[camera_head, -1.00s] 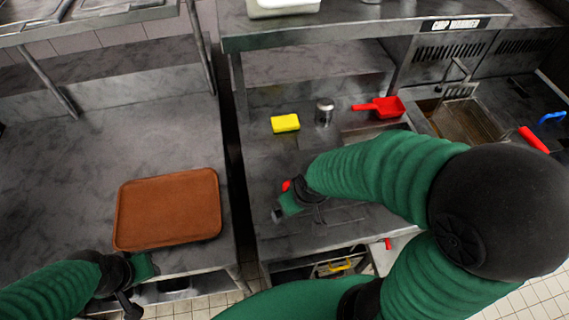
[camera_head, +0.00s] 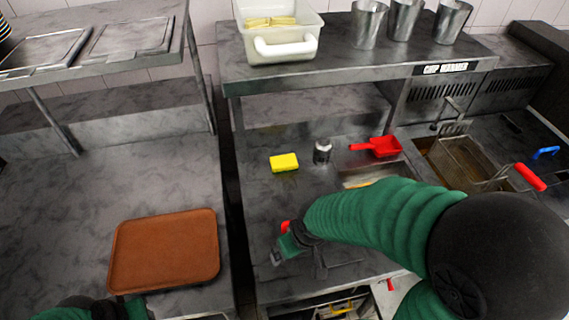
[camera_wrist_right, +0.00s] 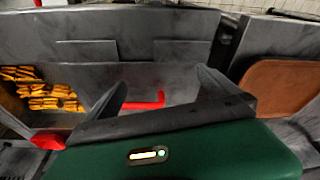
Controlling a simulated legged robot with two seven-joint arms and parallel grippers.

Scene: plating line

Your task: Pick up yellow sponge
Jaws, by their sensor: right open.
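The yellow sponge (camera_head: 284,162) lies flat on the steel counter (camera_head: 262,205) in the head view, left of a small metal shaker. My right gripper (camera_head: 277,257) is over the front part of that counter, well in front of the sponge and apart from it. In the right wrist view its two fingers (camera_wrist_right: 165,90) are spread and nothing is held between them; the sponge is not visible there. My left gripper (camera_head: 120,309) is at the bottom left edge, mostly cut off, below the brown tray, and its jaws cannot be made out.
The metal shaker (camera_head: 322,151) and a red scoop (camera_head: 383,147) stand right of the sponge. A brown tray (camera_head: 165,252) lies on the left counter, across a gap. A shelf (camera_head: 330,75) with a white container (camera_head: 278,45) overhangs the back. A fryer basket (camera_head: 465,160) is at right.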

